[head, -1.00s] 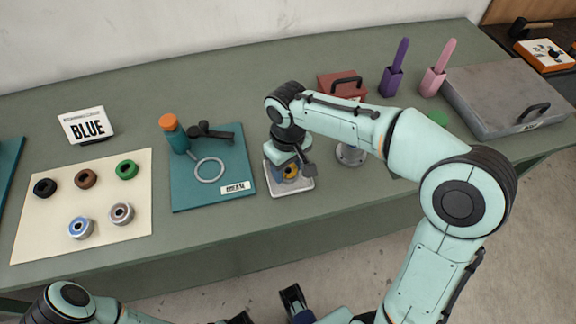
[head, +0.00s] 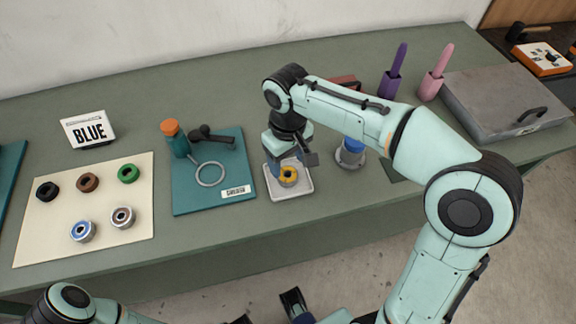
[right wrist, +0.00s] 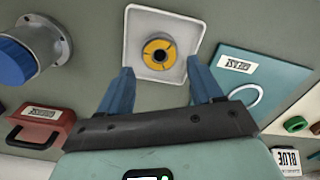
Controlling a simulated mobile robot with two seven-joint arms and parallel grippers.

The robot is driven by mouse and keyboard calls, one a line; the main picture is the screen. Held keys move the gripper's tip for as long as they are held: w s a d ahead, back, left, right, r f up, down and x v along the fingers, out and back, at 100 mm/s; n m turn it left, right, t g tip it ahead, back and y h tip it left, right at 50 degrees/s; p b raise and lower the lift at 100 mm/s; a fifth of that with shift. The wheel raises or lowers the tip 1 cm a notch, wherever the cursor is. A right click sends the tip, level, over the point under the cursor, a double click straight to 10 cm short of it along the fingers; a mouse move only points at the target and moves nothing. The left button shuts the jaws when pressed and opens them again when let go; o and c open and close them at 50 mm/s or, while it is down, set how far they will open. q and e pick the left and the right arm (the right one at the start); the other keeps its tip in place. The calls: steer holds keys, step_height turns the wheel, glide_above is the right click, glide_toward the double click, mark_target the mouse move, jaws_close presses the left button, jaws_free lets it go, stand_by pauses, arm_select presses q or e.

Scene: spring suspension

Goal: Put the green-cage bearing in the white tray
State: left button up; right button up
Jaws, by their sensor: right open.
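A bearing with a yellow-orange cage (head: 289,175) sits in the white tray (head: 304,194); both also show in the right wrist view, the bearing (right wrist: 159,53) near the tray's middle (right wrist: 135,28). My right gripper (head: 290,164) is over the tray, open and empty, its two blue fingers apart (right wrist: 160,75). A green ring-shaped piece (head: 129,173) lies on the cream mat (head: 45,225) at the left. The cage in the tray looks yellow-orange, not green.
The cream mat also holds black (head: 47,191), brown (head: 88,182), blue (head: 82,231) and brown-grey (head: 123,217) pieces. A teal mat (head: 205,200) lies left of the tray. A blue-topped grey fixture (head: 351,152) stands right of it. A grey case (head: 500,100) is at right.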

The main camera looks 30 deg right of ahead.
mark_target(288, 175)
step_height(288, 175, up, 7)
steer(key=p, duration=0.1)
stand_by(0.7)
